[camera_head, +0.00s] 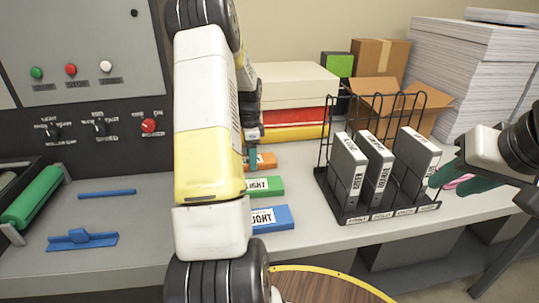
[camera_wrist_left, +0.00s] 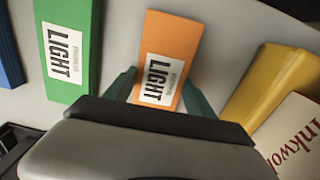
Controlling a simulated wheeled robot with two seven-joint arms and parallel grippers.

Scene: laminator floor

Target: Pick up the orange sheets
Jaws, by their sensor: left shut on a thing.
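The orange sheets are a slim orange pack with a white label reading LIGHT. In the left wrist view the pack (camera_wrist_left: 172,40) stands between the two teal fingers of my left gripper (camera_wrist_left: 160,96), which is shut on it. In the head view the orange pack (camera_head: 265,161) lies at the back of the counter, partly hidden by my left arm. My left gripper (camera_head: 249,156) is mostly hidden there too. My right gripper (camera_head: 458,180) is at the right, its teal fingers apart, with something pink showing between them.
A green pack (camera_head: 263,187) and a blue pack (camera_head: 272,219) lie in front of the orange one. A black wire rack (camera_head: 346,214) with grey binders stands to the right. Yellow and red stacks (camera_head: 295,131) are behind. The control panel (camera_head: 85,60) is left.

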